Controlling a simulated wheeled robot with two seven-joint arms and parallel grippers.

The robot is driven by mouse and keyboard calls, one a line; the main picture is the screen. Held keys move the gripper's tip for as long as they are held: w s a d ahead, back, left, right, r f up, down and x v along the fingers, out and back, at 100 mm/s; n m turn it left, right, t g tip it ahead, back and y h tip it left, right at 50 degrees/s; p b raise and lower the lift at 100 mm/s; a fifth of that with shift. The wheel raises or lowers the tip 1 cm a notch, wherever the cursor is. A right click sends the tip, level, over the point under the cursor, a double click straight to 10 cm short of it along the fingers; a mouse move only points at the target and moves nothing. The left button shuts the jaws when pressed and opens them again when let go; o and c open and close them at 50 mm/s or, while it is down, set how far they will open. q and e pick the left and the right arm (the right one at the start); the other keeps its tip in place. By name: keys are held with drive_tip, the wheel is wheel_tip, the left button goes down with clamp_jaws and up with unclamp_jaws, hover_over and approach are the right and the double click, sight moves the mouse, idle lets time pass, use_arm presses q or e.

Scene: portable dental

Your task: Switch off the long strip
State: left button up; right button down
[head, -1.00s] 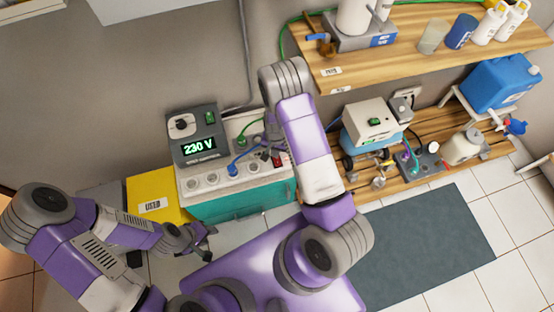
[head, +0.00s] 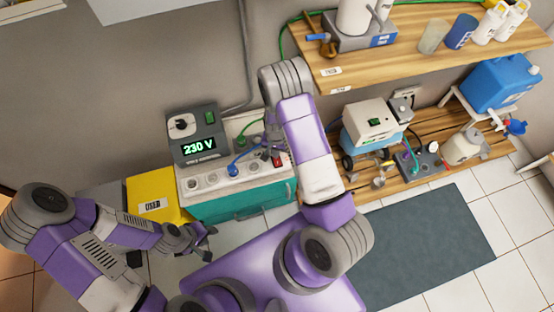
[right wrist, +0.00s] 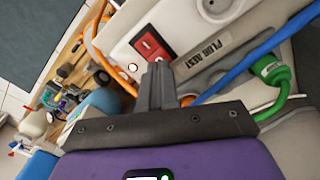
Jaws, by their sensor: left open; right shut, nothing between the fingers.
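The long strip (head: 213,180) is a pale bar with a row of round sockets, on the front of the top of the teal cabinet. A blue plug sits in one socket. Its red rocker switch (head: 278,162) is at the right end and also shows in the right wrist view (right wrist: 151,45); I cannot tell which way it is pressed. My right gripper (head: 267,152) is shut and empty close to the switch. In the right wrist view its fingertips (right wrist: 157,72) appear just below the switch; contact is unclear. My left gripper (head: 210,243) is open, in front of the cabinet, away from the strip.
A grey unit (head: 196,137) reading 230 V stands behind the strip. Blue (right wrist: 250,55) and orange cables and a green plug (right wrist: 277,76) lie near the right fingers. A yellow box (head: 155,193) is at the left; wooden shelves (head: 400,185) are at the right.

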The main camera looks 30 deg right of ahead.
drive_tip(key=shift+f+b, duration=0.75)
drive_tip(key=shift+f, duration=0.25)
idle(0.6)
drive_tip(key=shift+r, duration=0.1)
drive_tip(key=shift+r+p, duration=2.9)
drive_tip(key=shift+r, duration=0.6)
drive_tip(key=shift+f, duration=0.1)
drive_tip(key=s+a+r+n+y+p, duration=0.3)
drive_tip(key=s+a+n, duration=0.3)
drive_tip(key=s+a, duration=0.9)
drive_tip(key=shift+s+a+r+t+y, duration=0.15)
drive_tip(key=shift+s+a+t+y, duration=0.2)
drive_tip(key=shift+a+y, duration=0.25)
